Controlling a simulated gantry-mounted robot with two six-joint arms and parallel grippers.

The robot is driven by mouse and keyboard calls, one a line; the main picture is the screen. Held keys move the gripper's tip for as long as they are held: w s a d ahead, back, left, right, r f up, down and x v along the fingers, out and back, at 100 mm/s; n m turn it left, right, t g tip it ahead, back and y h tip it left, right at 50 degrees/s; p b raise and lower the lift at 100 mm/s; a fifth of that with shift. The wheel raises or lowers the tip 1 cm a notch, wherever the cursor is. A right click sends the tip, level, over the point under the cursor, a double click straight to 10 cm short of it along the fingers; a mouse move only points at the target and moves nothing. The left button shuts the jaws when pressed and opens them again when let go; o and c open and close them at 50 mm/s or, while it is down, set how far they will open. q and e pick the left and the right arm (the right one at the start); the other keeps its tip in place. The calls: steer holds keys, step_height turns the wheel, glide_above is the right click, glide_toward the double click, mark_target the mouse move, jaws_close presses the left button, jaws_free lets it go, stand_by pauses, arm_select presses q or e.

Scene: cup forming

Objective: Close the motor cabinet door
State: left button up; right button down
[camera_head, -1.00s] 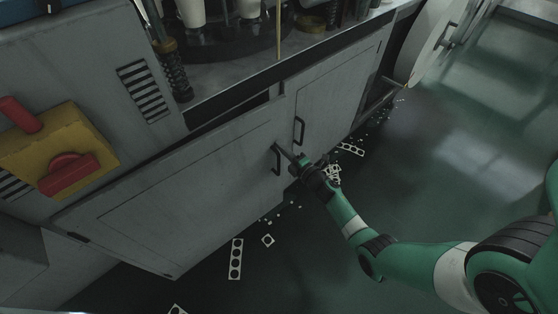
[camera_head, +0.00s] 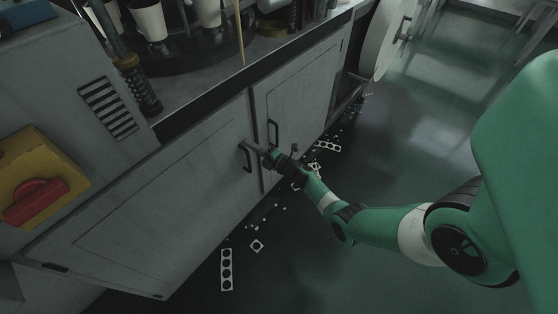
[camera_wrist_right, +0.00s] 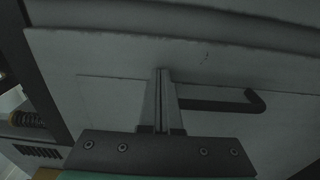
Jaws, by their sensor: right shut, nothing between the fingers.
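The motor cabinet's left door (camera_head: 165,195) is a grey panel with a dark bar handle (camera_head: 246,157) near its right edge. It looks almost flush with the cabinet front, though I cannot tell if it is fully shut. My right gripper (camera_head: 254,147) is shut and empty, with its tips at the door face beside the handle. In the right wrist view the closed fingers (camera_wrist_right: 162,85) point at the grey panel, and the dark handle (camera_wrist_right: 215,104) lies just right of them. Contact is hard to tell. My left gripper is out of view.
The neighbouring right door (camera_head: 300,95), with its own handle (camera_head: 273,132), sits flush to the right. A yellow and red switch box (camera_head: 38,180) is at the left. White punched strips (camera_head: 227,270) and scraps lie on the floor. Open floor extends right.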

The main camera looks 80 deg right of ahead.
steer(key=p+v, duration=0.4)
steer(key=v, duration=0.8)
steer(key=shift+s+a+f, duration=0.3)
steer(key=shift+a, duration=0.05)
